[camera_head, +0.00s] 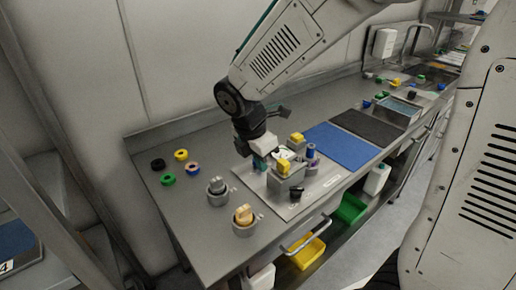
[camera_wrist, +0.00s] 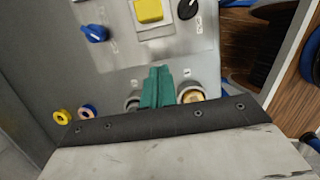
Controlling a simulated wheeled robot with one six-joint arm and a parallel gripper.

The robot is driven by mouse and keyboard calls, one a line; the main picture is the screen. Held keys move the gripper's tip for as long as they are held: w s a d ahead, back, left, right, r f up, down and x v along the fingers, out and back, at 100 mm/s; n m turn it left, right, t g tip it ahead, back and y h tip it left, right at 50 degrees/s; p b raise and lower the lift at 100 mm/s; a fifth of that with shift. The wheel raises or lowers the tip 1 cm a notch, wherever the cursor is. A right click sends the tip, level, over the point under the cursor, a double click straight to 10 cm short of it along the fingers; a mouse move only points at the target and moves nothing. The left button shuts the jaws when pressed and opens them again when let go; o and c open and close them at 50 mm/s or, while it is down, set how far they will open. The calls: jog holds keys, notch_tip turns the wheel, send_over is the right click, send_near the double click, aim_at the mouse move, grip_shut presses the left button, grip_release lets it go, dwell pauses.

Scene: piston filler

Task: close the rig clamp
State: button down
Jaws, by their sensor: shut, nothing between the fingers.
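The rig is a grey plate (camera_head: 308,197) on the metal bench, carrying yellow-topped blocks (camera_head: 284,167), a purple and blue cylinder (camera_head: 310,152) and a black knob-like part (camera_head: 296,192). My gripper (camera_head: 260,163) is over the rig's left side, with teal fingers. In the wrist view the fingers (camera_wrist: 157,80) are together and empty, pointing at the panel (camera_wrist: 128,68). That panel bears a yellow block (camera_wrist: 148,10), a blue knob (camera_wrist: 95,33) and a black knob (camera_wrist: 187,9). I cannot tell which part is the clamp or whether the fingers touch anything.
Two round holders (camera_head: 217,192) and (camera_head: 243,221) stand front left of the plate. Several coloured rings (camera_head: 168,179) lie at the left. A blue mat (camera_head: 341,146) and a dark mat (camera_head: 368,125) lie to the right. Yellow (camera_head: 308,253) and green (camera_head: 350,208) bins sit below.

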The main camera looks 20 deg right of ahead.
aim_at(277, 173)
jog(key=d+f, duration=0.1)
jog(key=d, duration=0.1)
jog(key=w+d+f, duration=0.1)
jog(key=shift+d+f, duration=0.35)
jog(key=shift+w+d, duration=0.2)
jog(key=shift+d, duration=0.2)
